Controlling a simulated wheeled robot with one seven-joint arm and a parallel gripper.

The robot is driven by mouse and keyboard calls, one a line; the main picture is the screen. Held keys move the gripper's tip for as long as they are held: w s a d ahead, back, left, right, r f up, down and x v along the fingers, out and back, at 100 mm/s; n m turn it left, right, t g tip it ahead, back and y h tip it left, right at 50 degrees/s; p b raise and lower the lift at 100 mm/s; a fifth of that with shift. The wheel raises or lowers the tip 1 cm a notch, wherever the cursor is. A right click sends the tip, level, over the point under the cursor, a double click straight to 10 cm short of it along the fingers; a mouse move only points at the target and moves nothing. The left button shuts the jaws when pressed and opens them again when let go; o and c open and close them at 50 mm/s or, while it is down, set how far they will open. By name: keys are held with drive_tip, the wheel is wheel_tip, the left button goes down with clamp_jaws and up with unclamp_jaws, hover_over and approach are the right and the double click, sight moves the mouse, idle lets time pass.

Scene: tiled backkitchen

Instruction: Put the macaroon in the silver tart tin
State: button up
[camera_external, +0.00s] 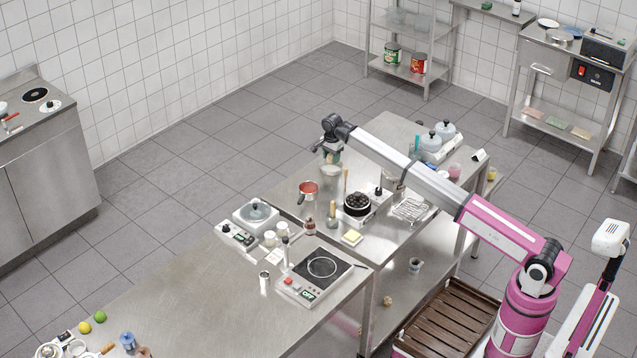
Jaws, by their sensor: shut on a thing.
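My gripper (331,151) hangs at the far end of my outstretched arm, above the back left part of the steel table. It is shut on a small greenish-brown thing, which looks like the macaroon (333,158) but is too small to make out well. A pale silver round tin (331,171), which looks like the tart tin, stands on the table just below the gripper. From this angle I cannot tell whether the held thing is above the tin or behind it, or whether they touch.
A white scale with lidded pots (441,143) is at the back right. An induction hob (319,270) is on the front table.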

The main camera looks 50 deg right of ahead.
sight(331, 169)
drive_tip(key=shift+f, duration=1.9)
drive_tip(key=shift+f, duration=0.15)
drive_tip(key=o, duration=0.7)
wheel_tip(331, 169, up, 12)
drive_tip(key=shift+r, duration=0.15)
